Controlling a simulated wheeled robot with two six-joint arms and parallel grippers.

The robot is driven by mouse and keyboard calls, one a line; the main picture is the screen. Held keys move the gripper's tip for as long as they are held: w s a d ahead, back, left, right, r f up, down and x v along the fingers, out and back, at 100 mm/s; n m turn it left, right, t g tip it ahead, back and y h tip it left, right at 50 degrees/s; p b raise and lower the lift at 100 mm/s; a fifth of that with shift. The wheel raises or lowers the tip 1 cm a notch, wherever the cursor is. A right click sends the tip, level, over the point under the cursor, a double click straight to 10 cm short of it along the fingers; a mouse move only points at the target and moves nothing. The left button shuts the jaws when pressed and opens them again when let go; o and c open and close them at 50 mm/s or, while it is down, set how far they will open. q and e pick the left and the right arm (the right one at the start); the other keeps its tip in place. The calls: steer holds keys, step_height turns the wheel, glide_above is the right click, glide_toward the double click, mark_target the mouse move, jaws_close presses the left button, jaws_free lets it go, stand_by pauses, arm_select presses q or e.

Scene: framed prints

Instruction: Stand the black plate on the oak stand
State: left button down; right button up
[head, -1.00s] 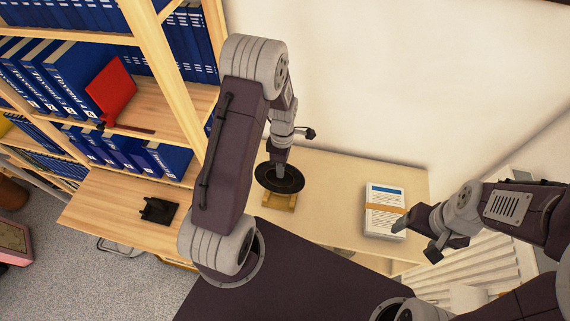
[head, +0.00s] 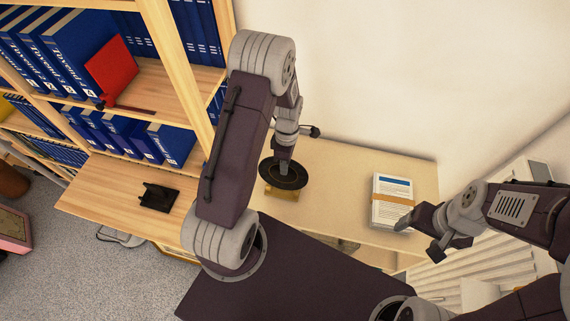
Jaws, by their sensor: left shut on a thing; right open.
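The black plate (head: 291,177) is round and dark, held over the pale desk at the middle of the view. My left gripper (head: 284,170) reaches down to it from above and is shut on it; the fingertips are partly hidden by the wrist. The oak stand (head: 281,192), yellowish wood, shows just below the plate's near edge, and the plate hides part of it. I cannot tell whether plate and stand touch. My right gripper (head: 423,232) is open and empty at the right, beside the stack of papers.
A banded paper stack (head: 392,202) lies on the desk (head: 345,190) to the right. A black stand (head: 158,197) sits on the wooden surface at left. A shelf with blue binders (head: 90,62) and a red one (head: 111,70) rises at left. A wall closes the back.

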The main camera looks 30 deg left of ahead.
arm_select(q)
steer(key=shift+f, duration=0.2)
steer(key=c, duration=1.6)
jaws_free()
steer(key=shift+o, duration=1.2)
steer(key=shift+w+a+f, duration=0.1)
steer(key=shift+w, duration=0.1)
steer(key=shift+s, duration=0.1)
steer(key=shift+r, duration=0.3)
step_height(320, 180, up, 6)
steer(key=p, duration=0.5)
steer(key=shift+f+p, duration=0.1)
steer(key=shift+p, duration=0.3)
steer(key=shift+f, duration=0.1)
